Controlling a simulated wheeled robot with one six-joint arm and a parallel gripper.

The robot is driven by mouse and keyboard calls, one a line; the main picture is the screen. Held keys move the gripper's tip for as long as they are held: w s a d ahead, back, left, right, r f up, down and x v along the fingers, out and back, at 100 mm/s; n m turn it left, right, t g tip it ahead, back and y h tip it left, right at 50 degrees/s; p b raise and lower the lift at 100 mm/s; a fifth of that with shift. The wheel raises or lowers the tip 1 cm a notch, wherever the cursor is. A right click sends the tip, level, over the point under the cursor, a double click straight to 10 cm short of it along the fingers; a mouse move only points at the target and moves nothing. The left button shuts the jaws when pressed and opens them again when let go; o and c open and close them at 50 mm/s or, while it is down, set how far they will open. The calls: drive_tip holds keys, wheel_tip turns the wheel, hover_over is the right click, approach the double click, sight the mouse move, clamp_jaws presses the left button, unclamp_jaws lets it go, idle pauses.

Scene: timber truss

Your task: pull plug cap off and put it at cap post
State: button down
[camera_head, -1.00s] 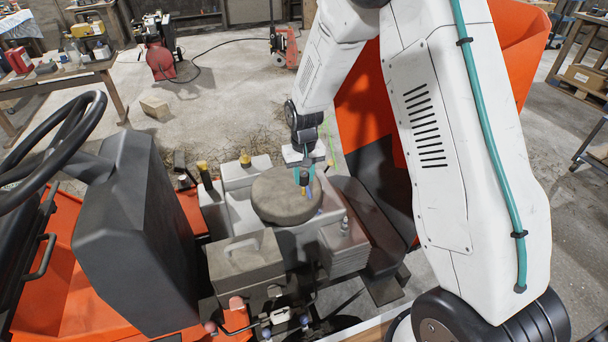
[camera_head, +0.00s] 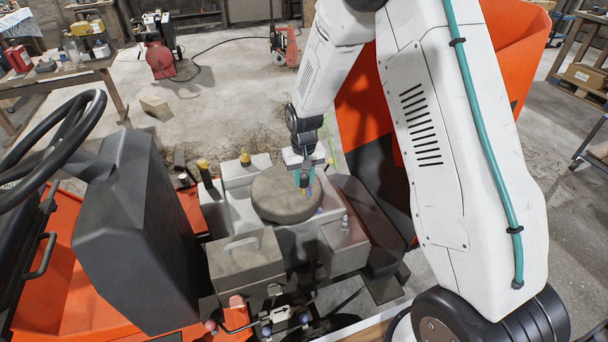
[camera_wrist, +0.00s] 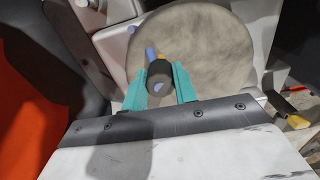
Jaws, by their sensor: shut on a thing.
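My gripper (camera_head: 304,178) is low over the engine, at the right edge of the round grey-brown cover. In the wrist view my gripper's teal fingers (camera_wrist: 160,82) stand on both sides of a dark round piece, which looks like the plug cap (camera_wrist: 159,70), and are shut on it. A blue stub (camera_wrist: 151,53) shows just beyond the cap. In the head view the fingers and arm mostly hide the cap. I cannot tell whether it is still seated. A small pale upright fitting (camera_head: 345,223) stands on the finned block; I cannot tell whether it is the cap post.
The round cover (camera_head: 284,196) is close beside my fingers. Yellow-topped pieces (camera_head: 245,159) stand behind it. A grey box (camera_head: 244,262) and the finned block (camera_head: 342,248) are in front. The steering wheel (camera_head: 50,140) and dark console (camera_head: 139,235) rise at left; an orange panel (camera_head: 372,110) is behind my arm.

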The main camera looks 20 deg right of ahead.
drive_tip(key=shift+f, duration=1.5)
drive_tip(key=c, duration=1)
unclamp_jaws()
drive_tip(key=shift+c, duration=0.2)
wheel_tip(320, 180, up, 8)
drive_tip(key=shift+f, duration=0.15)
drive_tip(key=s+d+r, duration=0.1)
drive_tip(key=s+r, duration=0.7)
drive_tip(key=s, duration=0.4)
drive_tip(key=s+d+r+t, duration=0.1)
drive_tip(key=s+r, duration=0.8)
drive_tip(key=s, duration=0.3)
drive_tip(key=s+d+r, duration=0.1)
drive_tip(key=s+r, duration=0.7)
drive_tip(key=s, duration=0.3)
drive_tip(key=shift+s+r, duration=0.35)
drive_tip(key=shift+s, duration=0.05)
